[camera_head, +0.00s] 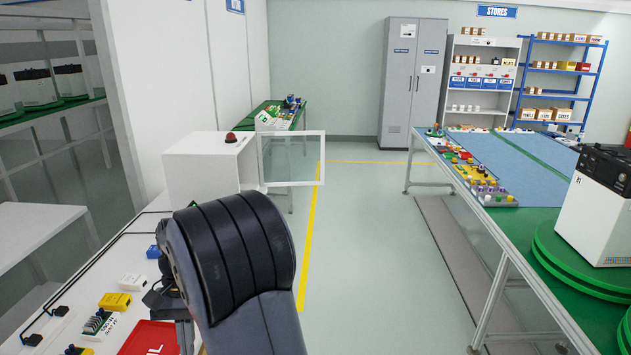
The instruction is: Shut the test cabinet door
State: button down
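The test cabinet (200,170) is a white box with a red button on top, standing at the far end of the left bench. Its door (291,159), a clear pane in a pale frame, stands open and sticks out to the right over the aisle. My arm fills the lower middle of the view, in front of the cabinet, and hides its lower right part. A dark part of my arm's end (165,294) shows at the left of the arm link, over the bench. The fingertips are hidden or too unclear to make out, and I see no contact with the door.
The left bench carries a red tray (150,338), a yellow block (115,301), a white block (132,282) and other small parts. A green bench (272,116) stands behind the door. The aisle floor (370,250) is clear up to the right table (487,222).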

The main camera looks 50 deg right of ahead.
aim_at(259, 134)
jog(key=l+z, duration=0.15)
jog(key=z, duration=1.45)
jog(key=i+z, duration=0.3)
jog(key=i, duration=2.85)
jog(key=i+l+u, duration=0.1)
jog(key=i+u, duration=0.3)
jog(key=i, duration=0.15)
jog(key=i+l+u, duration=0.2)
jog(key=i+u, duration=0.2)
jog(key=i, duration=0.15)
